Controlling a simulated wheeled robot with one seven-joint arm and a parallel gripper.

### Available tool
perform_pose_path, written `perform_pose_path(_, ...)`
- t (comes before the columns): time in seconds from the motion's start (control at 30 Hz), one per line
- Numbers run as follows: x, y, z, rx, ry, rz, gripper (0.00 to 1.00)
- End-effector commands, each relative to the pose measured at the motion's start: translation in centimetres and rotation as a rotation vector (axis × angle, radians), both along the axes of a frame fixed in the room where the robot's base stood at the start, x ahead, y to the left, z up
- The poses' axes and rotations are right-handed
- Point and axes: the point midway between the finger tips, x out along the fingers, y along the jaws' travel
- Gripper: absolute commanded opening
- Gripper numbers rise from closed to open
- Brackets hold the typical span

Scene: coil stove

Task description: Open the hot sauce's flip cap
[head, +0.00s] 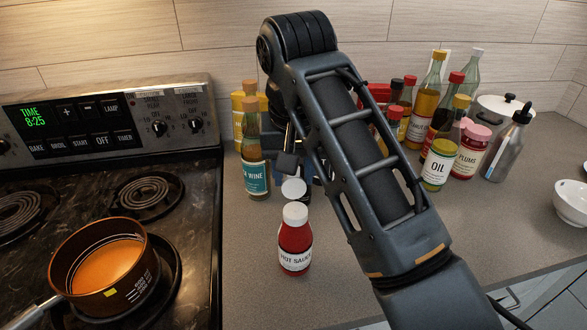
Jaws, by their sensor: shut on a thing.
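The hot sauce bottle (295,250), red with a white label, stands upright on the grey counter, right of the stove. My gripper (288,162) is behind the bottle, seen from the back and partly hidden by my arm. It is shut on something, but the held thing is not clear.
A wine bottle (253,160) stands left of my gripper. An orange-brown pot (105,265) sits on the stove (30,235). Several bottles, including oil (438,165), crowd the back right. A white bowl (572,203) is at the far right. The counter in front of the hot sauce is clear.

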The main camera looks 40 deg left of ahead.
Motion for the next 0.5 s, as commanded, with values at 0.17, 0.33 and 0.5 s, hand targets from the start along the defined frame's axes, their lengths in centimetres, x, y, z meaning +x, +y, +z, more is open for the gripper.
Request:
perform_pose_path(0.17,-0.18,-0.08,-0.52,-0.007,0.007,0.001,0.47)
perform_pose_path(0.33,-0.12,-0.04,-0.33,-0.004,0.004,0.001,0.49)
perform_pose_path(0.5,-0.09,-0.08,0.24,-0.002,0.001,0.001,0.49)
